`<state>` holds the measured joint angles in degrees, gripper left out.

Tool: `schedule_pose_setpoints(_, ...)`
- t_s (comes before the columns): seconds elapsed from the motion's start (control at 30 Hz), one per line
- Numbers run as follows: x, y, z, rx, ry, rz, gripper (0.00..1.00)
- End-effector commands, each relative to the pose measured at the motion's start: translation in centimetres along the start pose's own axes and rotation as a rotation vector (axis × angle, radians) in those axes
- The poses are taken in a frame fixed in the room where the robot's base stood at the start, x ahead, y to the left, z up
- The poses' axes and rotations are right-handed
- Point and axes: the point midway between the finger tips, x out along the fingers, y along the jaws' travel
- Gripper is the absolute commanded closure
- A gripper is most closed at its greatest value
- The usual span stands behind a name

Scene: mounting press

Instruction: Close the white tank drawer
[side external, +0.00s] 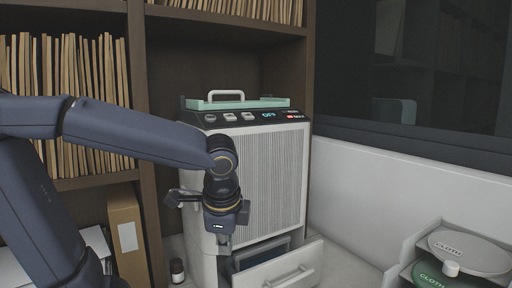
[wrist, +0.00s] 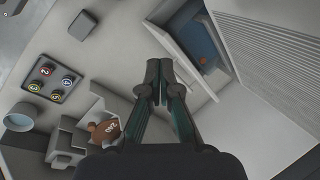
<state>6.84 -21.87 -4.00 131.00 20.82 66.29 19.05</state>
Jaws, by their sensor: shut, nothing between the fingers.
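The white tank drawer (side external: 262,277) is pulled out at the bottom of a white machine (side external: 272,180) with a ribbed front. A pale bar handle (side external: 291,278) is on its front, and part of its dark interior shows above the front panel. In the wrist view the open drawer (wrist: 186,65) lies at upper centre, with a blue patch inside. My gripper (side external: 224,244) points down near the drawer's left end. In the wrist view its fingertips (wrist: 160,68) are together and empty, just outside the drawer's front edge. I cannot tell whether they touch it.
A stepped grey tray (side external: 455,255) holding lidded round items stands at the right. A dark bottle (side external: 177,271) and a cardboard file box (side external: 126,235) are left of the machine. A pad with several coloured discs (wrist: 50,78) shows at left in the wrist view.

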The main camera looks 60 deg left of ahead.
Motion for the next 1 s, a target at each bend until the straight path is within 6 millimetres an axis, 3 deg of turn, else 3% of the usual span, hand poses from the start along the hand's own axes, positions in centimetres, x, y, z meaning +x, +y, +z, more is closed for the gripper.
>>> schedule_pose_setpoints(0.17, 2.7, 0.2, -5.2, 0.451, -0.249, -0.047, 1.00)
schedule_pose_setpoints(0.3, 5.5, 2.4, -9.4, 0.731, -0.388, -0.077, 1.00)
schedule_pose_setpoints(0.43, 7.9, 5.2, -11.6, 0.881, -0.455, -0.081, 1.00)
schedule_pose_setpoints(0.63, 9.8, 7.7, -11.9, 0.968, -0.496, -0.064, 1.00)
schedule_pose_setpoints(0.77, 10.9, 7.3, -11.5, 0.968, -0.495, -0.066, 1.00)
schedule_pose_setpoints(1.0, 15.2, 6.0, -9.6, 0.965, -0.497, -0.062, 1.00)
